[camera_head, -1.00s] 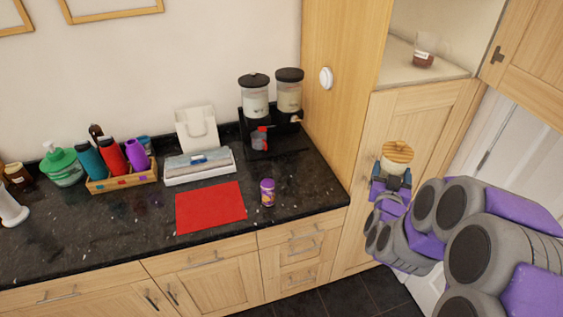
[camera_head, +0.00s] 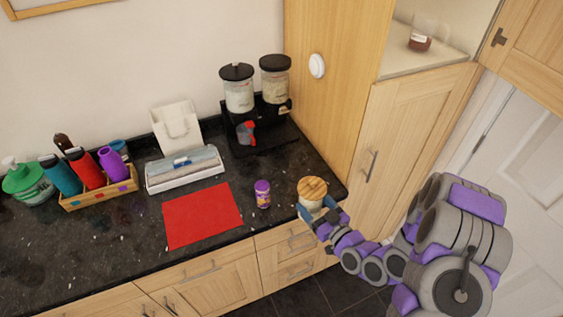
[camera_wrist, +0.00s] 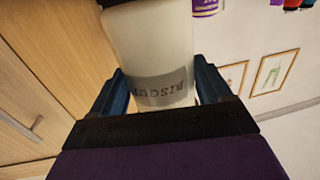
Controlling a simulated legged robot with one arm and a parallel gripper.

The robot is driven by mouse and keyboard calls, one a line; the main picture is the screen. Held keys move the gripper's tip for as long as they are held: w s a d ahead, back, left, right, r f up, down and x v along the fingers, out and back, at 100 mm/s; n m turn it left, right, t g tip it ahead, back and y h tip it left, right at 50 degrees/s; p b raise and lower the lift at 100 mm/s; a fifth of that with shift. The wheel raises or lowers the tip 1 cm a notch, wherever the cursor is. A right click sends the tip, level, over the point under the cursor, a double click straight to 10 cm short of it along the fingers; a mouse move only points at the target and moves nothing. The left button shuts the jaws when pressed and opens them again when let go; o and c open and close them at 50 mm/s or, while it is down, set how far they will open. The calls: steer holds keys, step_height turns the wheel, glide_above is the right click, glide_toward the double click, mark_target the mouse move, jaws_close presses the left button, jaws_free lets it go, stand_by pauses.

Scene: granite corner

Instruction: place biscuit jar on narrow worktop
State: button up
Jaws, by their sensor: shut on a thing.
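The biscuit jar (camera_head: 312,195) has a round wooden lid and a pale body. My gripper (camera_head: 322,214) is shut on its body, and the jar appears upright near the right front corner of the dark worktop (camera_head: 110,235). I cannot tell whether its base touches the worktop. In the wrist view the jar (camera_wrist: 150,50) sits between the two blue fingers (camera_wrist: 162,90), with part of its lettered label showing.
A purple jar (camera_head: 262,194) stands just left of the biscuit jar. A red mat (camera_head: 202,215) lies further left. Two dispensers (camera_head: 255,88) stand behind on a black stand. A tall wooden cabinet (camera_head: 335,70) bounds the worktop on the right.

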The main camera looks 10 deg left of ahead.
steer(key=shift+w+a+f+b, duration=0.25)
steer(key=shift+a+b, duration=0.2)
steer(key=shift+b, duration=0.15)
steer(key=shift+w+a+f+b, duration=0.25)
steer(key=shift+a+b, duration=0.2)
steer(key=shift+b, duration=0.15)
steer(key=shift+w+a+b, duration=0.2)
steer(key=shift+w+b, duration=0.15)
steer(key=shift+b, duration=0.25)
steer(key=w+b, duration=0.2)
steer(key=b, duration=0.1)
steer(key=shift+w+d+r+b, duration=0.1)
steer(key=shift+w+d+b, duration=0.2)
steer(key=shift+w, duration=0.1)
steer(key=shift+w+a+f+b, duration=0.5)
steer(key=shift+w+a+f, duration=0.3)
steer(key=shift+w, duration=0.9)
steer(key=shift+w+a+f+b, duration=0.5)
steer(key=shift+w+a+f, duration=0.25)
steer(key=shift+w, duration=1)
steer(key=shift+w+a+f+b, duration=0.5)
steer(key=shift+w+a+f, duration=0.25)
steer(key=shift+w, duration=0.95)
steer(key=shift+r, duration=0.15)
steer(key=o, duration=1.5)
steer(key=shift+s, duration=0.1)
